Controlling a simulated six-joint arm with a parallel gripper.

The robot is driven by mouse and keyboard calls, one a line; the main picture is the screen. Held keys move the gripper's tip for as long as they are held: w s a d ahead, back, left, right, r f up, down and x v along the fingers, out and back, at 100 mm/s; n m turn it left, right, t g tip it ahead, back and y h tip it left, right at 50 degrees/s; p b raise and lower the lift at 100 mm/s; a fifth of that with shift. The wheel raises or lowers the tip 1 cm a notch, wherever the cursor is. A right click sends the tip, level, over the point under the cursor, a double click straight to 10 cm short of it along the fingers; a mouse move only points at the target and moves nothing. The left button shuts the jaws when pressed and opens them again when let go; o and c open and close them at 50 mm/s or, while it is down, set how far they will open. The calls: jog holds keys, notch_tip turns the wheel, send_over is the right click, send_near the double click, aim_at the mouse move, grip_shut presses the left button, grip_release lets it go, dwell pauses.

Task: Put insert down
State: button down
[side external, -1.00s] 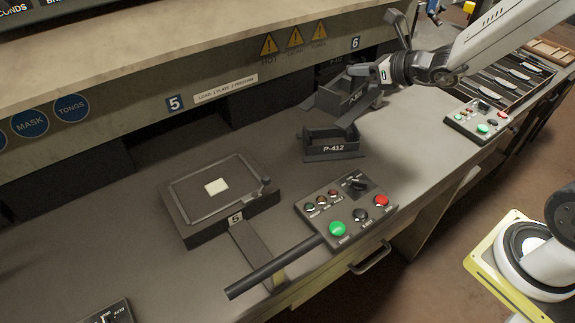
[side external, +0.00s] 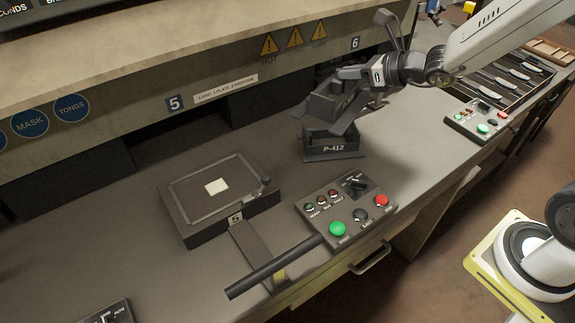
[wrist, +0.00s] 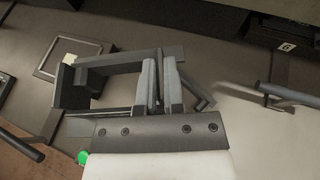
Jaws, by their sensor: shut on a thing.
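My gripper (side external: 345,104) is at the dark open holder marked P-412 (side external: 333,149) in the side view, its fingers pointing down over the holder's rear right part. In the wrist view, the two grey fingers of my gripper (wrist: 160,84) are close together, shut on a thin dark piece, the insert (wrist: 159,64).
A control box with buttons (side external: 347,208) is in front. A press plate (side external: 195,203) with a pale square lies to the left. Bare bench lies between the plate and the holders.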

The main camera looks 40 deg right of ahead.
jog(key=s+a+f+n+g+y, duration=0.3)
jog(key=s+a+n+g+y, duration=0.1)
jog(key=s+a+n+g, duration=0.35)
jog(key=s+a+f+n+g+y, duration=0.35)
jog(key=s+a+n+g, duration=0.2)
jog(key=n+g, duration=0.4)
jog(key=s+f+n+g+h, duration=0.2)
jog(key=s+n+g+h, duration=0.3)
jog(key=n+g+h, duration=0.4)
jog(key=n+t+h, duration=1.2)
jog(key=n+t, duration=1.2)
jog(key=n, duration=1)
send_near(341, 123)
jog(key=x, duration=0.4)
jog(key=w+a+r+n+t+y, duration=0.1)
jog(key=a+r+n+t+y, duration=0.2)
jog(key=a+r+n+y, duration=0.2)
jog(key=a+n+y, duration=0.2)
jog(key=a+y, duration=0.1)
jog(key=shift+w+a, duration=0.3)
jog(key=shift+w, duration=0.05)
